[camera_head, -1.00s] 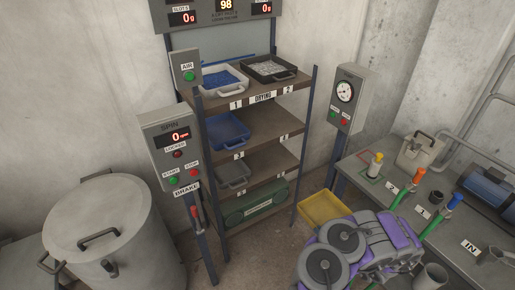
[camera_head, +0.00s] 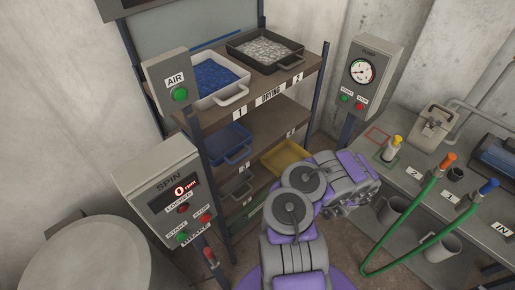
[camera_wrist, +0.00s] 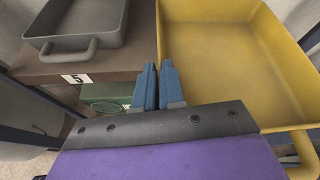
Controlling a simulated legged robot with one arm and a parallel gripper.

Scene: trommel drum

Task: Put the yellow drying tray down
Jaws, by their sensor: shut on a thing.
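The yellow drying tray (camera_head: 284,158) is empty and sits at the right side of the drying rack in the head view, partly behind my arm. In the wrist view the yellow tray (camera_wrist: 225,55) fills the upper right, with a handle at its lower right. My gripper (camera_wrist: 160,82) has its blue fingers close together at the tray's near left corner, shut on it. In the head view my arm hides the fingers. I cannot tell whether the tray touches a shelf. A grey tray (camera_wrist: 75,22) sits on the shelf left of it, above a label 5.
The rack holds a white tray of blue bits (camera_head: 220,85), a black tray of pale bits (camera_head: 265,48) and a blue tray (camera_head: 230,143). A green container (camera_wrist: 105,92) is below. The spin panel (camera_head: 170,190) stands left; the bench (camera_head: 430,190) stands right.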

